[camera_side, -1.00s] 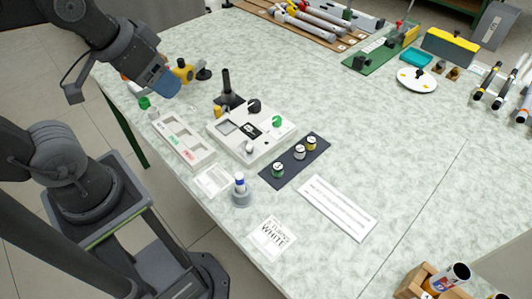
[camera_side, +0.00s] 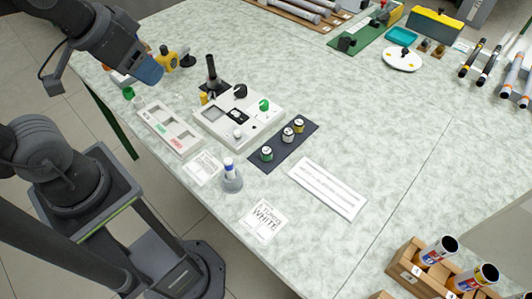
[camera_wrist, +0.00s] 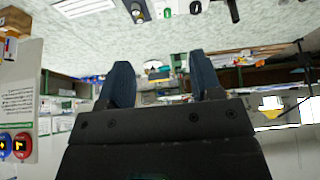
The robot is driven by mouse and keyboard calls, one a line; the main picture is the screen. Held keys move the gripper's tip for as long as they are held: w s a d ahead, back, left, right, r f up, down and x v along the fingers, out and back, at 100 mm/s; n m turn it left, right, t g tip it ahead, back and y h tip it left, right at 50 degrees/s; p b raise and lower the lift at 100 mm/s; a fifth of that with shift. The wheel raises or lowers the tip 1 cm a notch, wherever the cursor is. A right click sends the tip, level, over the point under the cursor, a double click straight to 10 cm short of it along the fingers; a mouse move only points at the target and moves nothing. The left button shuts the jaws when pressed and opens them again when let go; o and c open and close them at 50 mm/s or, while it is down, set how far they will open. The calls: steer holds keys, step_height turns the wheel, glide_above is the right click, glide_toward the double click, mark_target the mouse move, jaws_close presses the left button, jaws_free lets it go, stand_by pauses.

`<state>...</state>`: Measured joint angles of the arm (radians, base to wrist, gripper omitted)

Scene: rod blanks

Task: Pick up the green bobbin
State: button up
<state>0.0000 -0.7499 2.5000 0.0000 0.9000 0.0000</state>
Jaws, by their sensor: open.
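The green bobbin (camera_side: 266,153) stands upright at the near end of a dark mat (camera_side: 262,167) in the side view. A grey-white bobbin (camera_side: 288,135) and a yellow bobbin (camera_side: 299,125) stand in line with it. My gripper (camera_side: 148,70) is up at the left, well away from the mat and above the table's left part. In the wrist view, the two dark blue fingers of my gripper (camera_wrist: 163,78) are spread with nothing between them. I cannot clearly make out the green bobbin in the wrist view.
A white panel box (camera_side: 222,128) with a green knob stands left of the mat. A blue-topped bottle (camera_side: 230,178) is in front. A labelled tray (camera_side: 170,130) lies further left. A white text sheet (camera_side: 328,187) lies to the right. The table's right middle is clear.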

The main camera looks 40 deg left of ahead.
steer(key=shift+o, duration=0.5)
steer(key=m+g, duration=0.6)
steer(key=m, duration=1.2)
glide_above(267, 150)
step_height(267, 150, down, 19)
steer(key=f, duration=0.8)
steer(key=shift+d+f, duration=0.25)
steer(key=shift+a+f, duration=0.15)
steer(key=shift+f, duration=1.15)
steer(key=shift+a+f, duration=0.1)
steer(key=shift+f, duration=1.2)
steer(key=c, duration=1)
steer(key=shift+r, duration=0.1)
